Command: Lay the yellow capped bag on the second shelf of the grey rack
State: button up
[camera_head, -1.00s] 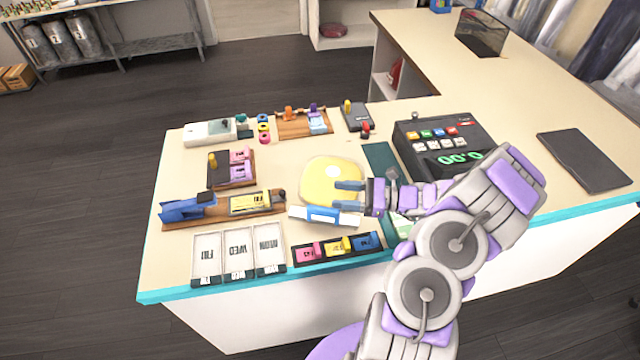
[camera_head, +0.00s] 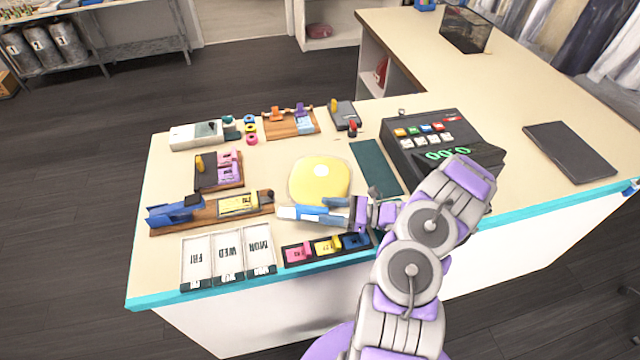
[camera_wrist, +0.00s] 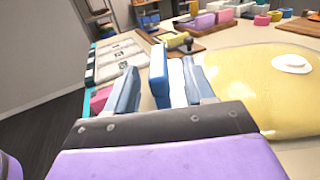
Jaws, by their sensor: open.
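The yellow capped bag (camera_head: 320,174) lies flat on the counter, with a round white cap on top. A blue and white bar (camera_head: 300,213) runs along its near edge; I cannot tell whether it is joined to the bag. My gripper (camera_head: 336,209) is open at the right part of this bar. In the wrist view the bar (camera_wrist: 160,75) stands between my two blue-grey fingers (camera_wrist: 160,90), and the yellow bag (camera_wrist: 250,85) is to their right. A grey shelf unit (camera_head: 120,49) stands at the far left; whether it is the rack is unclear.
The counter holds a dark till (camera_head: 430,140), a green mat (camera_head: 375,167), a wooden stapler board (camera_head: 215,210), day cards (camera_head: 228,252) and a tag tray (camera_head: 325,248) close to the bag. A dark pad (camera_head: 568,150) lies right. Open floor (camera_head: 70,180) is left.

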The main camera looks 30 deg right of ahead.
aim_at(312, 207)
jog(key=shift+x, duration=2.7)
jog(key=shift+s, duration=0.1)
jog(key=shift+c, duration=0.2)
grip_shut()
